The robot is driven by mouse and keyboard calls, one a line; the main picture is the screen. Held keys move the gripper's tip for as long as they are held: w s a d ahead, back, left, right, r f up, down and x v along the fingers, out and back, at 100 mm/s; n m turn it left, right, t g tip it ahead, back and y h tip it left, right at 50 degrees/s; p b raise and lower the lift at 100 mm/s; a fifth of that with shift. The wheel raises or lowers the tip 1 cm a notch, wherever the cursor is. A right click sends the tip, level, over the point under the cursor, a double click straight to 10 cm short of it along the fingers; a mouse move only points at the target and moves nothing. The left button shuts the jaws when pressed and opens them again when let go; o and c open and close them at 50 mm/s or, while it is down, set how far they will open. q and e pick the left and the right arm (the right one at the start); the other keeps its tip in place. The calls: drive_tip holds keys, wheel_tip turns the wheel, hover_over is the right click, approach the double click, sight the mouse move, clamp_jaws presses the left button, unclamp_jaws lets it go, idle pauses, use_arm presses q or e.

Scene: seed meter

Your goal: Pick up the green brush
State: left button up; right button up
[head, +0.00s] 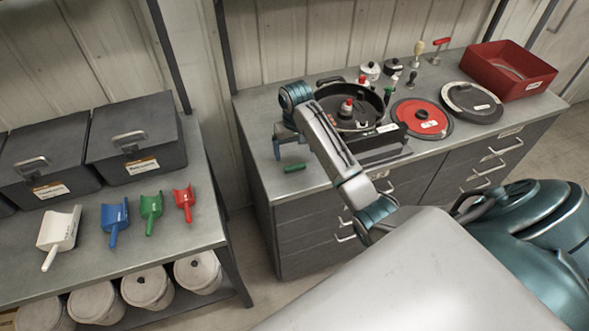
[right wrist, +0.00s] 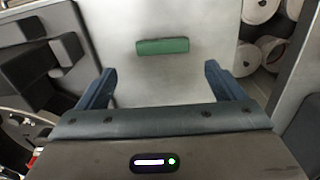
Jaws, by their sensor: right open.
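The green brush (head: 294,168) lies on the left front part of the grey counter, seen as a small green bar. In the right wrist view the brush (right wrist: 162,46) lies crosswise on the bare grey top, beyond the fingertips and between their lines. My right gripper (head: 290,148) is above the counter close to the brush, pointing down. Its two blue fingers (right wrist: 158,72) are spread wide with nothing between them, apart from the brush. My left gripper is not in view.
A black seed meter housing (head: 350,125) stands right of my gripper. A red disc (head: 422,119), a black disc (head: 471,102) and a red bin (head: 508,70) are farther right. A separate left bench (head: 180,235) holds coloured scoops and grey bins. The counter around the brush is clear.

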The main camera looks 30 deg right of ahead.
sight(295, 168)
drive_tip(key=shift+a+f+p, duration=0.1)
drive_tip(key=shift+f+p, duration=0.2)
drive_tip(key=shift+p, duration=0.05)
drive_tip(key=f+p, duration=0.2)
drive_tip(key=f, duration=0.1)
drive_tip(key=shift+s+a+f, duration=0.15)
drive_tip(key=shift+a+f, duration=0.05)
drive_tip(key=shift+f, duration=0.6)
drive_tip(key=c, duration=1.1)
